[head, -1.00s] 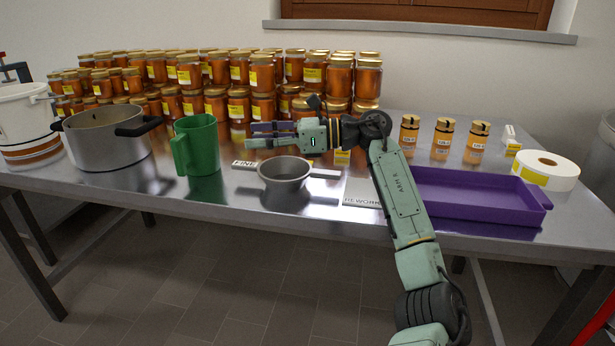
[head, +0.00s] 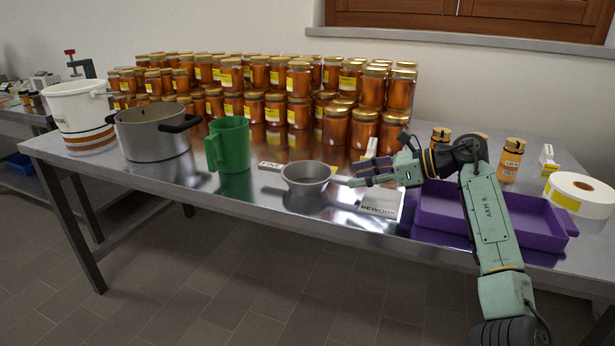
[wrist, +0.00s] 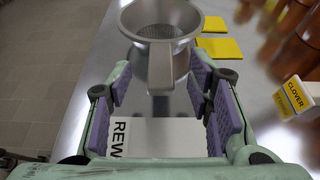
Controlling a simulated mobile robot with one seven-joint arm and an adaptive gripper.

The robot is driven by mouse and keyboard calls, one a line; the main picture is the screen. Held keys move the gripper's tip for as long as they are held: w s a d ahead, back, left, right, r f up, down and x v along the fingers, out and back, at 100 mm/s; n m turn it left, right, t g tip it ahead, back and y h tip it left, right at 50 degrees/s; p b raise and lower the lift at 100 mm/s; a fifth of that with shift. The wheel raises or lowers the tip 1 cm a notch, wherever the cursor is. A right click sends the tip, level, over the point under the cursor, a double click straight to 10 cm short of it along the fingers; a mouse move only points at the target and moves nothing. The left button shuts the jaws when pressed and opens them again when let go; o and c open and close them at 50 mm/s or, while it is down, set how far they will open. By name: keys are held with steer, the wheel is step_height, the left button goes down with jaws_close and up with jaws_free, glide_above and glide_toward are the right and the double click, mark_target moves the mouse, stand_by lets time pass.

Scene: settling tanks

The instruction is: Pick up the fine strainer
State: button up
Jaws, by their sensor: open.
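The fine strainer (head: 305,178) is a grey metal bowl with a short handle, standing on the steel table near its front edge. In the wrist view the strainer (wrist: 160,22) is at the top, with mesh in its bottom and its handle pointing towards me. My gripper (head: 358,174) is just right of the strainer, fingers pointing left at its handle. In the wrist view my gripper (wrist: 158,82) is open, with purple pads either side of the handle's line. I cannot tell whether the handle end is between the pads or just below or beyond them.
A REWORK card (head: 382,200) lies under my gripper. A purple tray (head: 535,222) is on the right, near a white label roll (head: 580,193). A green jug (head: 232,145), a pot (head: 152,140) and a white bucket (head: 80,108) stand left. Stacked honey jars (head: 290,78) fill the back.

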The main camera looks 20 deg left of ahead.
mark_target(340, 177)
steer(key=x, duration=0.1)
steer(key=p+x, duration=0.1)
steer(key=x, duration=0.2)
steer(key=shift+a+r+p, duration=0.25)
steer(key=shift+p, duration=0.15)
steer(key=shift+w+a+f, duration=0.1)
steer(key=shift+a+f, duration=0.15)
steer(key=shift+a, duration=0.1)
steer(key=shift+c, duration=0.3)
jaws_close()
